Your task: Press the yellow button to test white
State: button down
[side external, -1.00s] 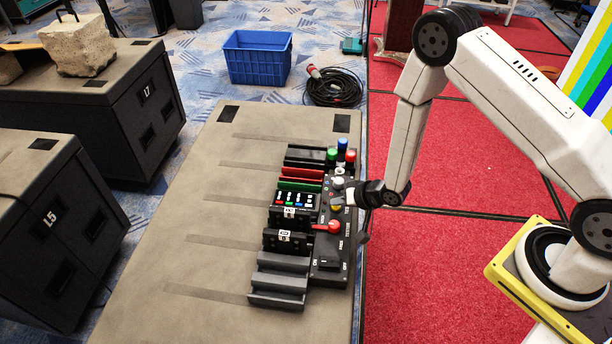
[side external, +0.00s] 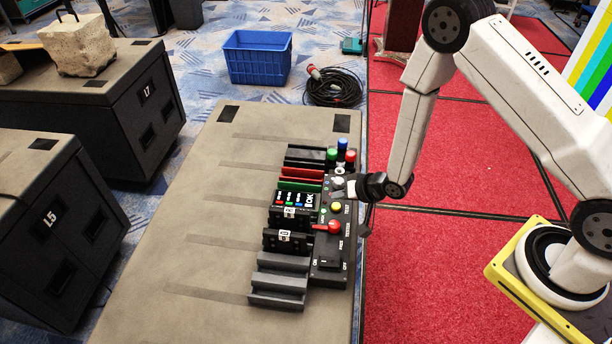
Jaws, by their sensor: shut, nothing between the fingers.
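My gripper (side external: 352,188) is shut and empty. It is at the panel's right side, above and to the right of the yellow button in the picture and apart from it. Its tip is close to a pale knob (side external: 338,183); I cannot tell whether they touch. The small display (side external: 295,199) left of the button shows coloured marks and white lettering that looks like "OK".
Green (side external: 331,154), blue (side external: 342,144) and red (side external: 350,156) buttons stand at the panel's far end. Dark slotted modules (side external: 277,281) line its left side. The tan table (side external: 215,200) is bare to the left. A blue crate (side external: 257,58) stands on the floor behind.

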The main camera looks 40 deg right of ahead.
jog(key=shift+r, duration=1.9)
jog(key=shift+r, duration=0.1)
jog(key=shift+d+r, duration=0.15)
jog(key=shift+r, duration=0.05)
notch_tip(320, 180, up, 4)
jog(key=n+g+h, duration=0.1)
send_over(339, 208)
jog(key=s+d, duration=0.1)
jog(key=d, duration=0.1)
jog(key=s+d+r+n+g+h, duration=0.2)
jog(key=s+r+g, duration=0.3)
jog(key=s+r, duration=0.7)
jog(key=shift+s+d+r+n, duration=0.2)
jog(key=shift+s+d+n, duration=0.45)
jog(key=shift+s+n, duration=0.25)
dwell(0.5)
